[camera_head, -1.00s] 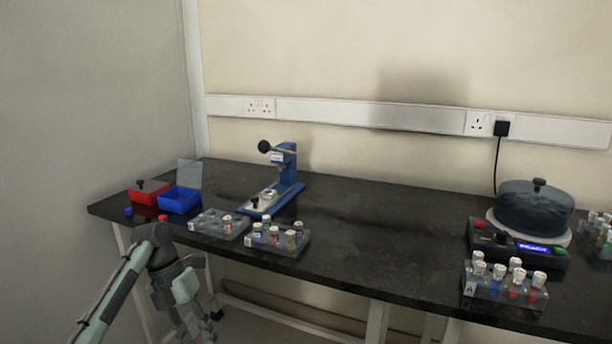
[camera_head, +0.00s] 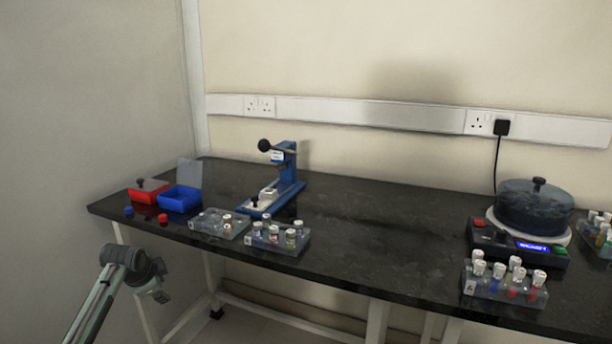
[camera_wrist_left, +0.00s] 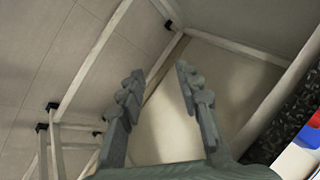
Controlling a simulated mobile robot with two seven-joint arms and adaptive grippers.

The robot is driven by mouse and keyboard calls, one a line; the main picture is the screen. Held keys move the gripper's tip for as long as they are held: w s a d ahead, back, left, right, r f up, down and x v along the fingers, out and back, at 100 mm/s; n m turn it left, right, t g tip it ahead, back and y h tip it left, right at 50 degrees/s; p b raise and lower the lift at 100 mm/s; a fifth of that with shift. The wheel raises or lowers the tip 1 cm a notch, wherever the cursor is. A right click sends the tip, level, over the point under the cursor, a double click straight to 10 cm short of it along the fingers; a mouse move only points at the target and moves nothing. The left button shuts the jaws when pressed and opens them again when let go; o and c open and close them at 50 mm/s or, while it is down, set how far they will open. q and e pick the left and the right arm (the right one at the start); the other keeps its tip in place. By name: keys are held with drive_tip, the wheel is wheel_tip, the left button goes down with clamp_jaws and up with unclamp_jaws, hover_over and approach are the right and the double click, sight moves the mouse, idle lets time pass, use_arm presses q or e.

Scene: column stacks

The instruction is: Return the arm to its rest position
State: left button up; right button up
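My left arm (camera_head: 112,285) comes in at the lower left of the head view, in front of the table and clear of it. Behind the fingers are the floor, a wall and metal frame legs. My right arm and gripper do not show in either view.
The dark table (camera_head: 370,235) bears a red box (camera_head: 148,191), a blue box (camera_head: 180,199), a blue press (camera_head: 285,175), vial racks (camera_head: 220,228) and a round-lidded machine (camera_head: 535,208). Table legs stand below. The table's middle is clear.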

use_arm(q)
drive_tip(key=w+a+r+n+t+y, duration=0.35)
drive_tip(key=w+r+n, duration=0.3)
drive_tip(key=n, duration=0.45)
drive_tip(key=s+d+f+m+g+h, duration=0.1)
drive_tip(key=s+d+f+g, duration=0.15)
drive_tip(key=s+f, duration=0.85)
drive_tip(key=s+d+f+g+h, duration=0.1)
drive_tip(key=s+d+f, duration=0.2)
drive_tip(key=s+f, duration=0.8)
drive_tip(key=s+d+f+g, duration=0.1)
drive_tip(key=s+d+f, duration=0.1)
drive_tip(key=s+f, duration=0.4)
drive_tip(key=s+d+f+g+h, duration=0.1)
drive_tip(key=s+d+f+g, duration=0.1)
drive_tip(key=s+f, duration=0.5)
drive_tip(key=s+d+f+g, duration=0.1)
drive_tip(key=s+f, duration=0.5)
drive_tip(key=s, duration=1)
drive_tip(key=shift+d+f+m+g+h, duration=0.2)
drive_tip(key=shift+d+m+g+h, duration=0.15)
drive_tip(key=shift+d, duration=0.4)
